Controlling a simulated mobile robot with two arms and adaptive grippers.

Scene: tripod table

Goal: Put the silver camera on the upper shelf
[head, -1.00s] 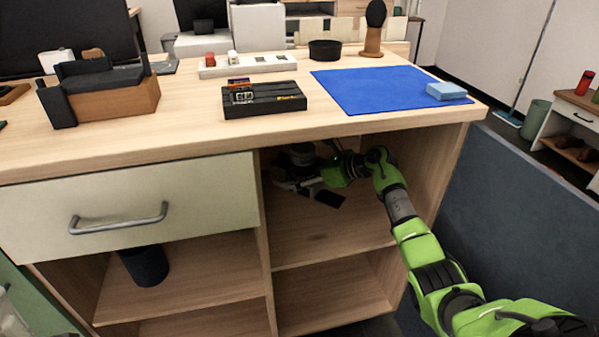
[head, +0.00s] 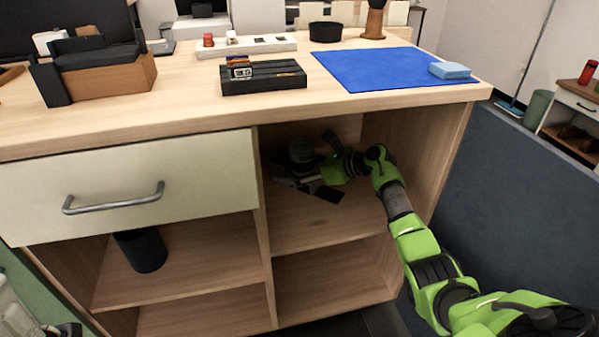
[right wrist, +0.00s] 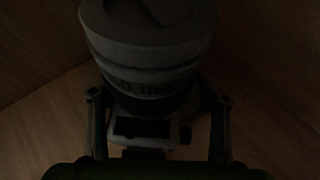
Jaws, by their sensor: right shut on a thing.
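The silver camera (head: 302,151) is inside the upper right shelf compartment, below the countertop. Its dark lens barrel is at the top, with the small body below. In the right wrist view the camera (right wrist: 150,75) fills the middle, lens large and close, body between the two fingers. My right gripper (right wrist: 157,125) is shut on it; the gripper (head: 310,183) also shows small and dark in the head view. The upper shelf board (head: 310,230) lies below them. The dim light hides whether the camera touches the board. My left gripper is not in view.
The wooden countertop (head: 190,95) edge is above my right arm. The left compartment holds a dark cup (head: 141,249). The lower right shelf (head: 320,285) is empty.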

